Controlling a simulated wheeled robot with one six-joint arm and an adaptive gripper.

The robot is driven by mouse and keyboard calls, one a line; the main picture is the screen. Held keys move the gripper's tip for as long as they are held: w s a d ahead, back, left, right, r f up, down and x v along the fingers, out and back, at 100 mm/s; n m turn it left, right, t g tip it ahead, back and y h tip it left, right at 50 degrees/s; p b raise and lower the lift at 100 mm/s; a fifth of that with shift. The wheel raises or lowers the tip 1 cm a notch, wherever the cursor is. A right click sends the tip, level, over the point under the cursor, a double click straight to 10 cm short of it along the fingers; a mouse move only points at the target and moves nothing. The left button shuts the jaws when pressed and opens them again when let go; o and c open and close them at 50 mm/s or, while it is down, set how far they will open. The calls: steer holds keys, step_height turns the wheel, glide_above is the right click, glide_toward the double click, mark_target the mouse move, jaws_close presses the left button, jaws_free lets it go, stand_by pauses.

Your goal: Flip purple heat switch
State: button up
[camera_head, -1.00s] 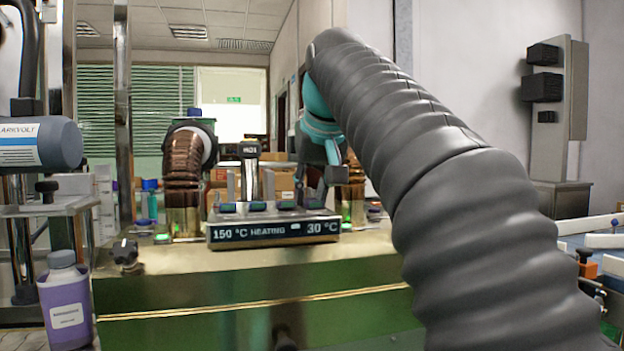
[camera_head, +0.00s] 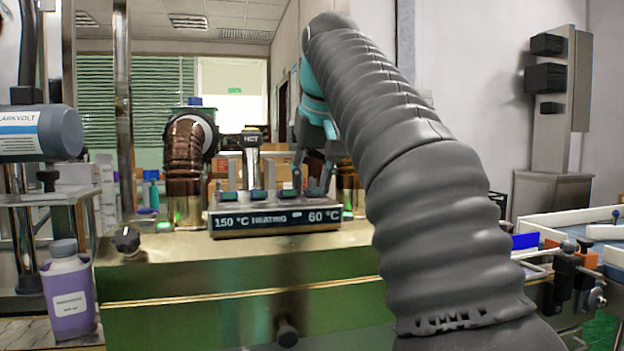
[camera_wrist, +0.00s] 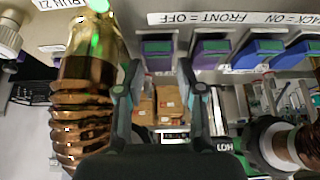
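A heater control box (camera_head: 275,222) stands on the bench in the head view, reading "150 °C HEATING" and "60 °C". Several small switches line its top edge, one of them the left switch (camera_head: 228,196). A label reads "FRONT = OFF". My gripper (camera_head: 313,185) is above the box's right end, fingers apart; in the wrist view my gripper (camera_wrist: 158,72) straddles the area below the left switch, empty.
A copper-coloured ribbed column (camera_head: 185,155) stands left of the box; a similar one is partly hidden at right. A conveyor (camera_head: 590,230) lies at right. The bench front is clear.

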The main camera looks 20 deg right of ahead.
steer(key=shift+r, duration=0.15)
steer(key=shift+v, duration=2.35)
steer(key=s, duration=1.2)
steer(key=s+f, duration=0.3)
steer(key=f, duration=1.1)
steer(key=s+f, duration=0.3)
steer(key=f, duration=1.1)
steer(key=s+f, duration=0.3)
steer(key=f, duration=1.1)
steer(key=shift+s, duration=0.2)
